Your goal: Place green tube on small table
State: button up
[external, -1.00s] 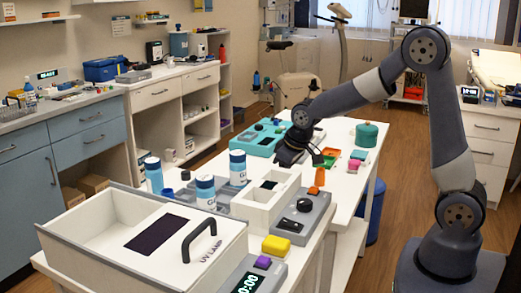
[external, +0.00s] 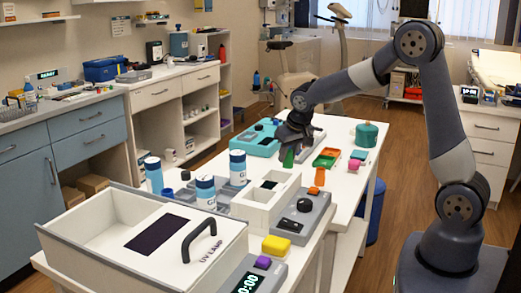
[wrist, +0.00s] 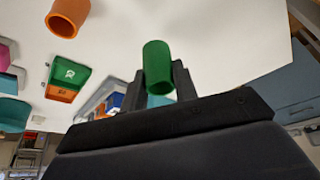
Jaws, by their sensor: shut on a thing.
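The green tube (external: 289,158) shows just below my gripper (external: 291,145) in the external view. In the wrist view the same tube (wrist: 157,70) sits between the two dark fingers of my gripper (wrist: 160,82), which is shut on it. Which piece of furniture is the small table is not clear from the views.
An orange tube (external: 320,177) and a green-and-orange tray (external: 327,157) stand to the right of my gripper. A teal device (external: 255,139) is behind left. A white divided box (external: 258,208) and a grey device (external: 301,218) are in front. A teal pot (external: 367,134) stands at the back right.

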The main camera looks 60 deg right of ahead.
jog(key=s+d+r+m+g+h+p, duration=0.15)
jog(key=d+r+m, duration=0.25)
jog(key=d, duration=0.9)
jog(key=shift+y, duration=0.25)
jog(key=f, duration=0.5)
jog(key=shift+d+f+p, duration=0.15)
jog(key=shift+d+p, duration=0.25)
jog(key=shift+t, duration=0.25)
jog(key=shift+f, duration=2.15)
jog(key=shift+f, duration=0.2)
jog(key=o, duration=1)
jog(key=shift+o, duration=0.2)
jog(key=shift+r, duration=0.1)
